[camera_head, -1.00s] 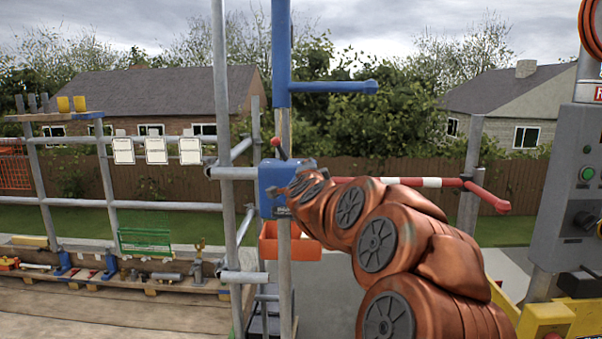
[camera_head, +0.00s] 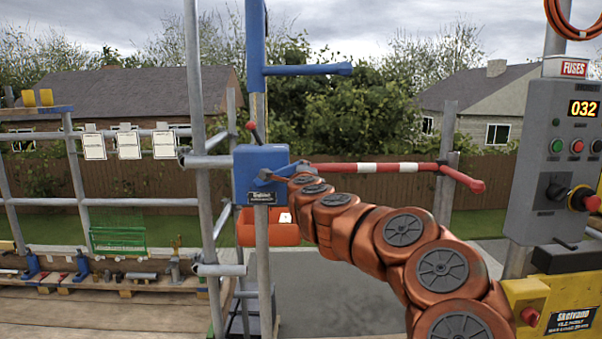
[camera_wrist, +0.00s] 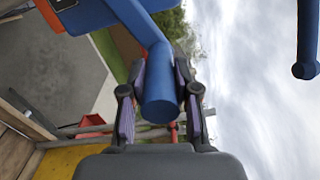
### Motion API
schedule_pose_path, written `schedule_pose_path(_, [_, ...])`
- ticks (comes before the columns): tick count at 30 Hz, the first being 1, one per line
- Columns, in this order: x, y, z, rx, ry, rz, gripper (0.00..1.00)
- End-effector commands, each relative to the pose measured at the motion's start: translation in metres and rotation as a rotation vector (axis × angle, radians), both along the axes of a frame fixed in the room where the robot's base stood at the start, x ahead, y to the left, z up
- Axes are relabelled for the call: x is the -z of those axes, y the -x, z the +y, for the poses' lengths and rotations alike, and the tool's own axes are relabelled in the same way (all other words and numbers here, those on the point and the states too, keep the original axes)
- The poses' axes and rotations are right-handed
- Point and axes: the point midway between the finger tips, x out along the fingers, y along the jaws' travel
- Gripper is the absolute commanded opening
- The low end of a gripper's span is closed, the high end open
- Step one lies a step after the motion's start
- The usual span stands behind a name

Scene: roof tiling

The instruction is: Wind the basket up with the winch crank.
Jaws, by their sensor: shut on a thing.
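The blue winch box (camera_head: 262,174) is fixed to the upright scaffold post, with a small red lever on top. Its blue crank (camera_head: 287,169) sticks out to the right, partly covered by my copper arm. In the wrist view the blue crank grip (camera_wrist: 160,104) lies between the purple-padded fingers of my gripper (camera_wrist: 160,77), which is shut on it. In the head view the gripper itself is mostly hidden at the arm's end. The orange basket (camera_head: 250,233) hangs low behind the post, just below the winch box; the post hides part of it.
A red-and-white barrier bar (camera_head: 385,168) runs behind the arm. A blue bar (camera_head: 308,70) juts right from the post above the winch. A grey control box (camera_head: 555,150) reading 032 stands at right. Scaffold rails and a wooden deck (camera_head: 110,312) fill the left.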

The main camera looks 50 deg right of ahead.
Motion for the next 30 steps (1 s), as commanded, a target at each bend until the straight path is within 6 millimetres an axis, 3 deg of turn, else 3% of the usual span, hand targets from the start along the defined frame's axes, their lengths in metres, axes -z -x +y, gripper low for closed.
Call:
schedule_pose_path(12, [0.0016,-0.0007,0.0005,-0.001,-0.005,-0.004,0.00])
schedule_pose_path(13, [0.0015,-0.0007,0.0004,-0.001,-0.005,-0.004,0.34])
schedule_pose_path(19, [0.0012,-0.0003,0.0001,0.000,-0.004,-0.003,0.55])
schedule_pose_path(30, [0.0011,0.0004,0.0002,0.001,-0.004,-0.003,0.56])
